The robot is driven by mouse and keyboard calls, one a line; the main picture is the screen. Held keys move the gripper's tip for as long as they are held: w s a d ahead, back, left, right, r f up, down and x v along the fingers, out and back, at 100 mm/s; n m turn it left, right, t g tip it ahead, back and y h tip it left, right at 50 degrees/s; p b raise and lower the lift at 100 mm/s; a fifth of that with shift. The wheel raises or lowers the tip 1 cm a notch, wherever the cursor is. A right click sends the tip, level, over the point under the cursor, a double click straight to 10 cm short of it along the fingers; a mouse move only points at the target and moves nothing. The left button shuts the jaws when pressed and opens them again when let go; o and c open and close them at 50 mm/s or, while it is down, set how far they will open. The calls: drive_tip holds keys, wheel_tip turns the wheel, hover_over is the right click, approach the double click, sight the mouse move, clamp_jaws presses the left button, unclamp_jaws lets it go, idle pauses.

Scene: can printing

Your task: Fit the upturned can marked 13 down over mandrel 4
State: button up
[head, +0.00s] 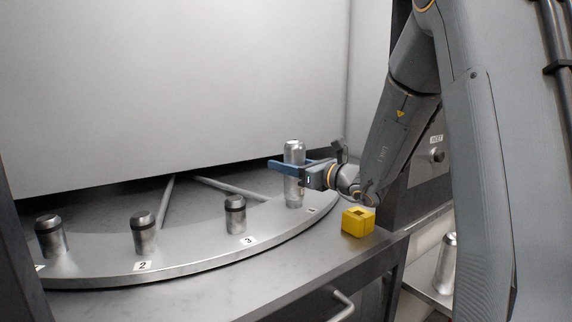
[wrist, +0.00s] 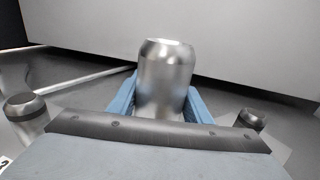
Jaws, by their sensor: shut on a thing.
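The silver can (head: 294,152) stands upright, its narrowed end up, at the fourth place of the turntable, by a label (head: 312,210) too small to read. Its number 13 does not show. My gripper (head: 292,170) is shut on it around its side, with blue fingers on both sides. In the wrist view the can (wrist: 166,82) sits between the fingers (wrist: 160,102). Mandrel 4 is not visible. The silver body continues below the fingers down to about the turntable's surface; I cannot tell how far the can sits over the mandrel.
Bare dark-topped mandrels stand to the left, such as mandrel 3 (head: 235,215) and mandrel 2 (head: 144,235). A yellow block (head: 357,222) is on the table corner near my wrist. Another can (head: 446,262) stands lower right. A pale panel (head: 180,90) rises behind the turntable.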

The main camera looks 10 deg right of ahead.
drive_tip(key=shift+f+b, duration=0.9)
drive_tip(key=shift+f, duration=0.25)
drive_tip(key=o, duration=1.1)
drive_tip(key=shift+c, duration=0.2)
drive_tip(key=shift+b+v, duration=0.9)
drive_tip(key=shift+v, duration=3)
